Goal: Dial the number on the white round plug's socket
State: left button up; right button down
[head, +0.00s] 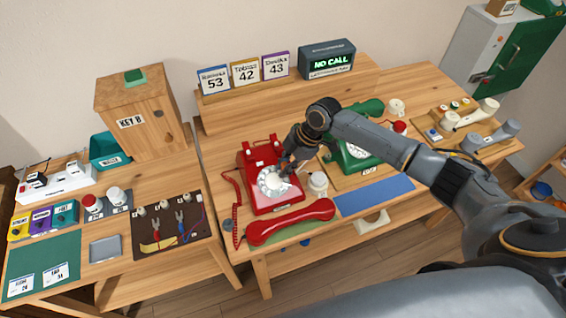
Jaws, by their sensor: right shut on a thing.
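The red dial phone (262,158) stands on the middle table with its pale rotary dial (272,186) facing up. Its red handset (290,222) lies off the cradle in front of it. My right gripper (287,168) reaches down from the right to the dial's upper right edge, with its fingers shut there; its fingertips are small and partly hidden. A green dial phone (352,150) stands to the right, partly behind my right arm. A white power strip (52,184) with dark plugs lies on the left table. I cannot make out a white round plug or its socket's number. My left gripper is not in view.
Cards reading 53 (213,80), 42 (245,73) and 43 (276,67) stand on the back ledge beside a NO CALL display (328,62). A wooden KEY B box (138,108) stands left. A tool board (166,224) and small cards (56,273) lie on the left table.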

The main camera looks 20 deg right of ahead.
jog(key=shift+s+d, duration=0.1)
jog(key=shift+s, duration=0.1)
jog(key=shift+f, duration=0.1)
jog(key=shift+s+f+p, duration=0.2)
jog(key=shift+s+p, duration=0.1)
jog(key=shift+s, duration=0.25)
jog(key=shift+s+f, duration=0.1)
jog(key=shift+s, duration=0.1)
jog(key=shift+s+r+p, duration=0.4)
jog(key=shift+r+p, duration=0.45)
jog(key=shift+p, duration=0.4)
jog(key=shift+w, duration=0.1)
